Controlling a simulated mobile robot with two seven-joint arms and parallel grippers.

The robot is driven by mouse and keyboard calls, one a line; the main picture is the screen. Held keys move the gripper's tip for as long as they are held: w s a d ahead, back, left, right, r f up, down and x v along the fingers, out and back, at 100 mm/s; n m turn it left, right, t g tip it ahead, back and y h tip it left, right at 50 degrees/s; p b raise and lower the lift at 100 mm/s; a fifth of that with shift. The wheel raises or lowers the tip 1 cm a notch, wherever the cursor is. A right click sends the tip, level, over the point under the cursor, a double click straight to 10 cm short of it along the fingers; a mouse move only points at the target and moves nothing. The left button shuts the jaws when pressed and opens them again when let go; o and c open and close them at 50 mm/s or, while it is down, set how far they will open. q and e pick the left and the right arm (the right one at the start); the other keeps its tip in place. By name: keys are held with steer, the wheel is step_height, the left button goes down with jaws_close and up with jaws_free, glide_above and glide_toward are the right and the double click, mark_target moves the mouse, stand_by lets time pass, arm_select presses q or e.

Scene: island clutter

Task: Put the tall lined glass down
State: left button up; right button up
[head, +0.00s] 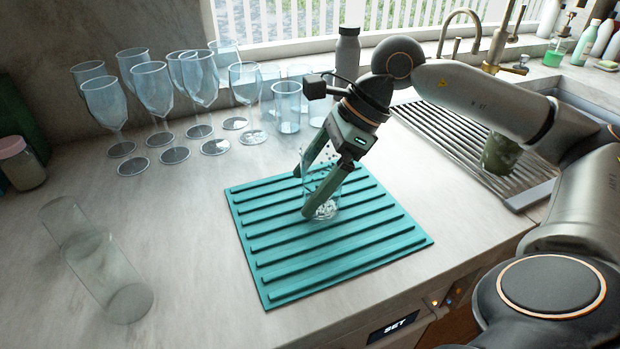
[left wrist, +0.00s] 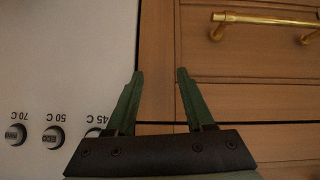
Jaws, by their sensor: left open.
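A clear glass with pale speckles near its base (head: 328,208) is at the middle of the teal ribbed mat (head: 262,283), looking upright. My right gripper (head: 304,192) reaches down to it from above. Its two green fingers stand apart, one at the glass's left side and one across its front. I cannot tell whether they press on the glass, or whether its base rests fully on the mat. My left gripper (left wrist: 160,75) shows only in the left wrist view, open and empty, in front of wooden drawers and a white panel with knobs.
A tall clear glass vessel (head: 110,275) is on the counter at left. Several blue-tinted wine glasses (head: 155,90) and tumblers (head: 287,105) stand at the back, near a grey bottle (head: 347,52). A dark green cup (head: 499,155) is on the ribbed drainer (head: 440,125) at right.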

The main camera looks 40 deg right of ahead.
steer(key=shift+v, duration=0.75)
arm_select(q)
steer(key=shift+s+d+r+p, duration=0.15)
steer(key=shift+r+p, duration=0.55)
arm_select(e)
steer(key=v, duration=1.1)
steer(key=shift+s+f, duration=0.1)
steer(key=shift+s, duration=0.05)
